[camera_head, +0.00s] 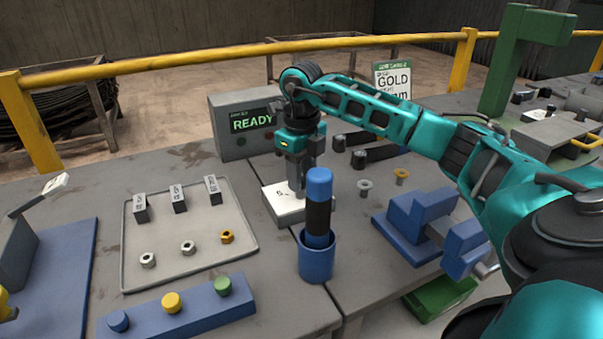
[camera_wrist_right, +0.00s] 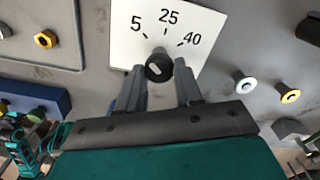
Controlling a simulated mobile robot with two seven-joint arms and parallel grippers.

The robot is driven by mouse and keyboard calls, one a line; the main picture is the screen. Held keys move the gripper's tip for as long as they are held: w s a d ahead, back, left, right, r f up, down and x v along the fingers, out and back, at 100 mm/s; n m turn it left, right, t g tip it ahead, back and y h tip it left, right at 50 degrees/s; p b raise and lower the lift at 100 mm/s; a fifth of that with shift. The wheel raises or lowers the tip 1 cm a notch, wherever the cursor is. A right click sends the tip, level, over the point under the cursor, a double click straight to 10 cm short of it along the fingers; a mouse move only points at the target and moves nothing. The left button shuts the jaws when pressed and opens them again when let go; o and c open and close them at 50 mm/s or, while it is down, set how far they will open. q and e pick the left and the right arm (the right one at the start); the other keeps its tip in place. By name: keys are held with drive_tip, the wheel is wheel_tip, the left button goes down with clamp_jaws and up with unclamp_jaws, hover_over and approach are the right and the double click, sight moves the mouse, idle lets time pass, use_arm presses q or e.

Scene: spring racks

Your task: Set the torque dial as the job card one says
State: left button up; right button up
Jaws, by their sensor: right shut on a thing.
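The torque dial is a white plate (camera_head: 284,213) with a dark knob; in the wrist view the plate (camera_wrist_right: 192,20) is marked 5, 25 and 40. The black knob (camera_wrist_right: 158,68) carries a short pale mark; I cannot tell exactly which number it points at. My right gripper (camera_head: 296,188) reaches down over the plate and is shut on the knob, with a finger on either side in the wrist view (camera_wrist_right: 159,75). A job card (camera_head: 391,80) stands at the back; it reads GOLD, and its lower lines are partly hidden by my right arm. My left gripper is not in view.
A grey box (camera_head: 234,120) reads READY. A blue holder (camera_head: 316,262) with a blue-and-black handle stands close in front of the dial. A grey tray (camera_head: 190,262) with nuts and small blocks lies left; a blue vise (camera_head: 425,225) and two bolts are right.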

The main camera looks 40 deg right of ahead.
drive_tip(key=shift+r+m+p, duration=0.1)
drive_tip(key=shift+m+p, duration=0.3)
drive_tip(key=shift+m, duration=0.1)
drive_tip(key=shift+r+m+p, duration=0.1)
drive_tip(key=shift+m+p, duration=0.65)
drive_tip(key=shift+m, duration=0.35)
drive_tip(key=shift+m+p, duration=0.3)
drive_tip(key=shift+m, duration=0.1)
drive_tip(key=m+p, duration=0.2)
drive_tip(key=m, duration=0.3)
drive_tip(key=shift+a+p, duration=0.1)
drive_tip(key=shift+p, duration=0.2)
drive_tip(key=shift+m, duration=0.4)
drive_tip(key=shift+w, duration=0.1)
